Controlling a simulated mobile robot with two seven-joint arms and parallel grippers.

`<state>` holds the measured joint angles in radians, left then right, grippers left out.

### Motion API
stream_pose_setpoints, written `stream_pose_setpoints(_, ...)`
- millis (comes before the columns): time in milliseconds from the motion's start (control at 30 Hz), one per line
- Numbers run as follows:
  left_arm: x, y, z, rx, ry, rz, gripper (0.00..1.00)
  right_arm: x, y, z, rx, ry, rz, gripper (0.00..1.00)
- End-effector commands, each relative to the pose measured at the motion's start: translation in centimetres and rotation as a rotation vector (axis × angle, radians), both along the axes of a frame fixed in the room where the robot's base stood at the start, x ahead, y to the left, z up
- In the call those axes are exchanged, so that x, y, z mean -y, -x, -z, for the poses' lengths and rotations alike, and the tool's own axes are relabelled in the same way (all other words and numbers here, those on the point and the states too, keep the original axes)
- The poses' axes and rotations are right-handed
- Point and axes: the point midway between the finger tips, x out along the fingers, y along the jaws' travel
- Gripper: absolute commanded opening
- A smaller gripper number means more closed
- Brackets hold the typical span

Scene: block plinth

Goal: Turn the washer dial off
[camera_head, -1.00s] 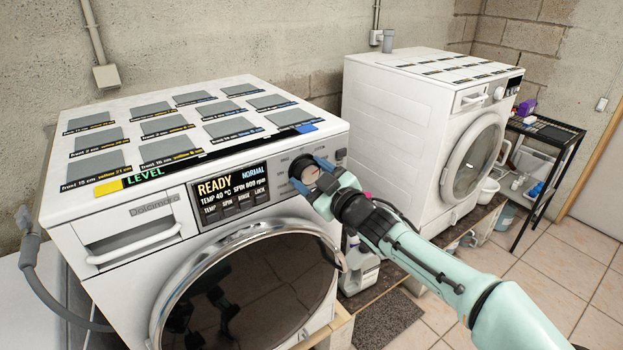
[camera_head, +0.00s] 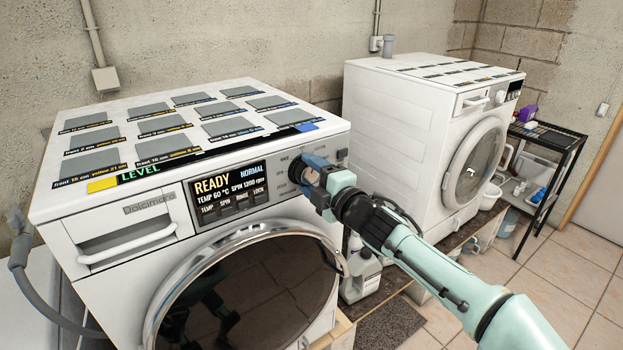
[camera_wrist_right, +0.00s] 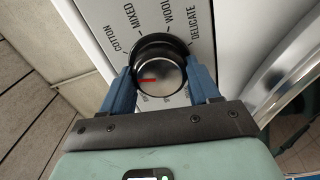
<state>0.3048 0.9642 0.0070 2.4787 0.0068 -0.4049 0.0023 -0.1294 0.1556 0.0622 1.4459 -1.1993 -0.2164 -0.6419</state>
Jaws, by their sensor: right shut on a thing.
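The washer (camera_head: 100,258) stands at the left, with its round dial (camera_head: 307,172) on the front panel, right of the display (camera_head: 232,193). The display reads READY, NORMAL, TEMP 60 °C and SPIN 1200 rpm. My right gripper (camera_head: 318,170) is shut on the dial, hiding part of it. In the right wrist view, the blue fingers of my right gripper (camera_wrist_right: 159,76) sit either side of the black dial with a metal face (camera_wrist_right: 161,68). Its red mark points left, past COTTON. MIXED, WOOL and DELICATE are readable; lower labels are partly hidden. My left gripper is not seen.
A second white machine (camera_head: 400,135) stands to the right. A dark shelf rack (camera_head: 545,135) is farther right. A bottle (camera_head: 362,275) stands between the machines, below my right arm. Grey squares with labels and a level strip (camera_head: 150,173) lie on the washer top.

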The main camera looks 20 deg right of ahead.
Motion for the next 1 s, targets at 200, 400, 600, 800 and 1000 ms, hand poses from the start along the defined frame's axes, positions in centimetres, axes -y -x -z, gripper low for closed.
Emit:
stream_pose_setpoints(200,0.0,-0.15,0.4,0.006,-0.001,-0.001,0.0,-0.03,0.01,0.09,0.051,0.14,0.0,0.3)
stream_pose_setpoints(400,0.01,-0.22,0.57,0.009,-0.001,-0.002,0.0,-0.01,0.0,0.06,0.081,0.223,0.0,0.3)
stream_pose_setpoints(600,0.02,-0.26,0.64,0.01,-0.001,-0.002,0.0,0.0,0.0,0.03,0.096,0.264,0.0,0.3)
stream_pose_setpoints(800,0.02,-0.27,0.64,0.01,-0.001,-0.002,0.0,0.0,0.01,0.02,0.099,0.273,0.0,0.3)
stream_pose_setpoints(1000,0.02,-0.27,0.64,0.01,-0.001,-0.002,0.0,0.0,0.01,0.01,0.099,0.272,0.0,0.3)
